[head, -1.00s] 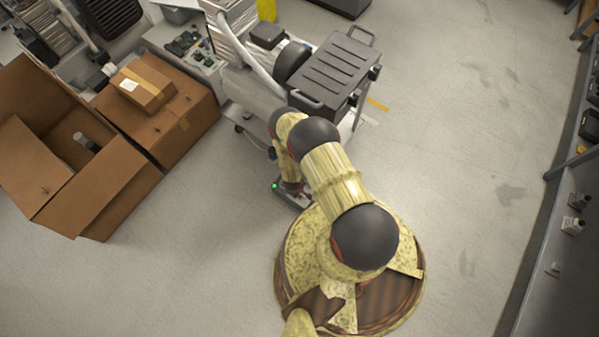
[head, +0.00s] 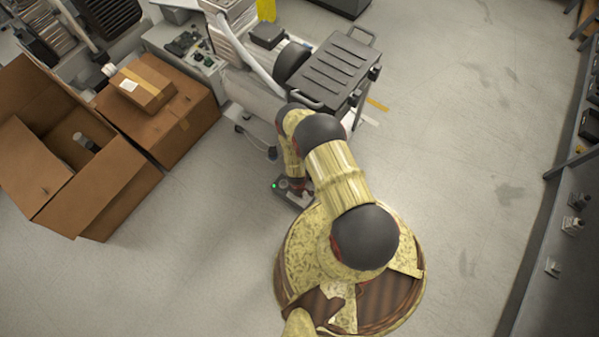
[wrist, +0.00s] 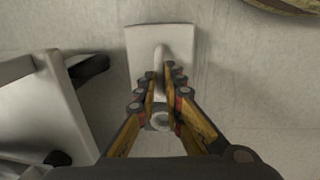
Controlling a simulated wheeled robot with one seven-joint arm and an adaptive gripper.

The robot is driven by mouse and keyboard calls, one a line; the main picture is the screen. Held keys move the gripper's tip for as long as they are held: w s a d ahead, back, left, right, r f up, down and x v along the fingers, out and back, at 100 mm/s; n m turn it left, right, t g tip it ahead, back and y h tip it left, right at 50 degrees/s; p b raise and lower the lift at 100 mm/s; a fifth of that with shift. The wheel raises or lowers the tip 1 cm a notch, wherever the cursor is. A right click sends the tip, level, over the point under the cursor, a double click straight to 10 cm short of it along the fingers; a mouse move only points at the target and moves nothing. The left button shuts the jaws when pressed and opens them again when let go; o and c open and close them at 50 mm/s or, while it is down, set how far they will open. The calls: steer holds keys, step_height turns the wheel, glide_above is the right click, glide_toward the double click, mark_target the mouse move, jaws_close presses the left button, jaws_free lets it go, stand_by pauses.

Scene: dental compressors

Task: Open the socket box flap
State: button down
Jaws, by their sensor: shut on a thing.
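In the wrist view a pale, square-edged plate (wrist: 177,38), which looks like the socket box flap, lies at the top centre against a grey surface. A narrow, rounded pale bar runs down from its middle between my fingers. My gripper (wrist: 162,74) is shut on this bar, one finger on each side. A small pale ring (wrist: 160,121) shows lower down between the finger links. Whether it belongs to the box or the flap, I cannot tell. How far the flap stands open is also unclear.
In the head view a wheeled cart with a dark grey case (head: 340,68) stands beyond my arm. Cardboard boxes (head: 160,118) stand at left, one open. Shelving (head: 560,240) lines the right edge. The floor (head: 450,130) between is clear. A white angular body (wrist: 40,110) is close left in the wrist view.

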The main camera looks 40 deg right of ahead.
steer(key=shift+w+d+r+g+y+p, duration=0.2)
steer(key=shift+d+r+y+p, duration=0.1)
steer(key=shift+d+y+p, duration=0.2)
steer(key=shift+w+d+r+g+y+p, duration=0.1)
steer(key=shift+w+d+r+y+p, duration=0.15)
steer(key=shift+d+y+p, duration=0.2)
steer(key=shift+w+d+y+b, duration=0.15)
steer(key=shift+d+y+b, duration=0.2)
steer(key=shift+y, duration=0.2)
steer(key=shift+d+r+g, duration=0.15)
steer(key=shift+r+g, duration=0.1)
steer(key=shift+g, duration=0.05)
